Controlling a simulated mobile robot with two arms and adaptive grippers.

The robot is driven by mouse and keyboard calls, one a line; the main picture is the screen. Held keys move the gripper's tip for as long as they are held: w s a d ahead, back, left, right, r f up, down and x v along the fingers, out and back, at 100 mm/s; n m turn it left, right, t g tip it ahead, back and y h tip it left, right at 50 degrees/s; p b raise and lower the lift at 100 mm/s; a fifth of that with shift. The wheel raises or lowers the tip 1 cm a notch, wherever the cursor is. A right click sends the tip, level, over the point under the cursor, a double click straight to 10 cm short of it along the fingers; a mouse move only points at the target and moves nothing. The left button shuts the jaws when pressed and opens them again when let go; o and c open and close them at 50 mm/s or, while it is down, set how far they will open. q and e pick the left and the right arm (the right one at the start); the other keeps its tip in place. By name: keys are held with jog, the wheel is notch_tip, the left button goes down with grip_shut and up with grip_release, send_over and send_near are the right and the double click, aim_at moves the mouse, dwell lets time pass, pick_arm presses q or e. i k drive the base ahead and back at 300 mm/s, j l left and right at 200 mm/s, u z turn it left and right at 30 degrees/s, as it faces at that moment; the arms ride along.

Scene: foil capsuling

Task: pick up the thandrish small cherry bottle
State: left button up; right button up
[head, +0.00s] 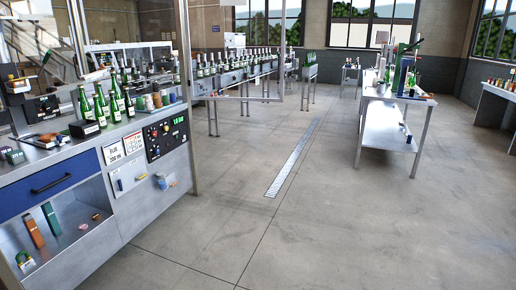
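Several green bottles stand upright on the left metal counter: one with no clear label (85,104), one beside it (100,110), and one with a pale label (115,107). More dark bottles with white labels (203,70) stand in a row on the conveyor behind. A green bottle-like shape (397,74) stands on the workbench at the right. I cannot read any label, so I cannot tell which one is the thandrish small cherry bottle. Neither of my grippers shows in the head view.
The left counter has a control panel (167,136), a blue drawer (46,188) and an open shelf (70,232). The conveyor (232,77) runs away behind it. A metal workbench (372,130) stands at the right. The concrete floor between is clear, with a drain grate (292,160).

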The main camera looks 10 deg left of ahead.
aim_at(128, 105)
jog(key=i+u, duration=0.1)
jog(key=i, duration=0.3)
jog(key=i+l+u, duration=0.15)
jog(key=i, duration=0.3)
jog(key=i+l+u, duration=0.1)
jog(key=i, duration=0.3)
jog(key=i+l+u, duration=0.1)
jog(key=i+l, duration=0.15)
jog(key=i, duration=0.15)
